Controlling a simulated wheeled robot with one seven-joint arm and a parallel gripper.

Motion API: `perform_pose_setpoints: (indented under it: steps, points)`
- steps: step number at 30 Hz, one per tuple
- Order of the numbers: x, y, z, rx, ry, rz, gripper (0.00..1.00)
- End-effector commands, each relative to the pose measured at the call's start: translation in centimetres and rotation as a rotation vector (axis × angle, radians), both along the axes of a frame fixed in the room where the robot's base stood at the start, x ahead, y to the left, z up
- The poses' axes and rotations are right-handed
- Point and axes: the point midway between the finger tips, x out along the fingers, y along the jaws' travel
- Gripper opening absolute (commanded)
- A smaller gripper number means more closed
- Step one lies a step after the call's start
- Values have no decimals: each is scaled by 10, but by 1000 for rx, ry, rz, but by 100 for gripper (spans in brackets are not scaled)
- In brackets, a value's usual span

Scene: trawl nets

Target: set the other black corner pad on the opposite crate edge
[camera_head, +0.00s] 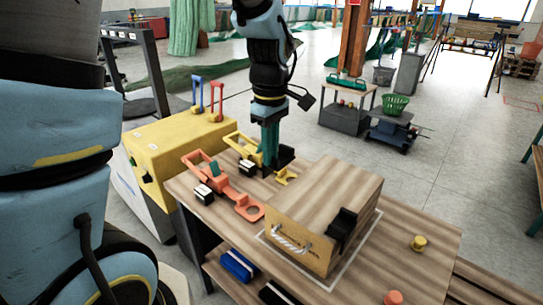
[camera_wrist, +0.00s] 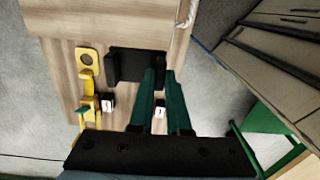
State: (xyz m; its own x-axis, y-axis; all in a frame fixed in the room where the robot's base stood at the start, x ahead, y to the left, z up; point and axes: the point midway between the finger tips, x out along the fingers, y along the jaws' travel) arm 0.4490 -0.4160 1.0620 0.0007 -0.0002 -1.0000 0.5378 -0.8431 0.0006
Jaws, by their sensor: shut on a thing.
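The wooden crate (camera_head: 325,205) sits on the table, with one black corner pad (camera_head: 342,224) over its right-hand top edge. My gripper (camera_head: 270,160), with green fingers, is beyond the crate's far left side, low over the table's back. Its fingers (camera_wrist: 160,75) are shut on the other black corner pad (camera_wrist: 125,65), which also shows beside the fingertips in the head view (camera_head: 286,154). The held pad is apart from the crate in the head view. Whether it touches the tabletop I cannot tell.
An orange strap tool (camera_head: 222,187) and a yellow one (camera_head: 285,177) lie left of the crate. A yellow knob (camera_head: 418,243) and an orange knob (camera_head: 393,298) stand on the table (camera_head: 395,220) to the right. A yellow cabinet (camera_head: 170,150) adjoins the table's left.

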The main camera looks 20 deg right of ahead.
Motion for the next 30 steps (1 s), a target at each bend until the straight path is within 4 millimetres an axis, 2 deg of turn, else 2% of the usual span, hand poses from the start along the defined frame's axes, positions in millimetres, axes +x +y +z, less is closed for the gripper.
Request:
perform_pose_setpoints:
  steps: [8, 30]
  points:
    - [-4, -2, -6, -1, 1, 10, 0]
    - [-4, -2, -61, 0, 0, 8, 0]
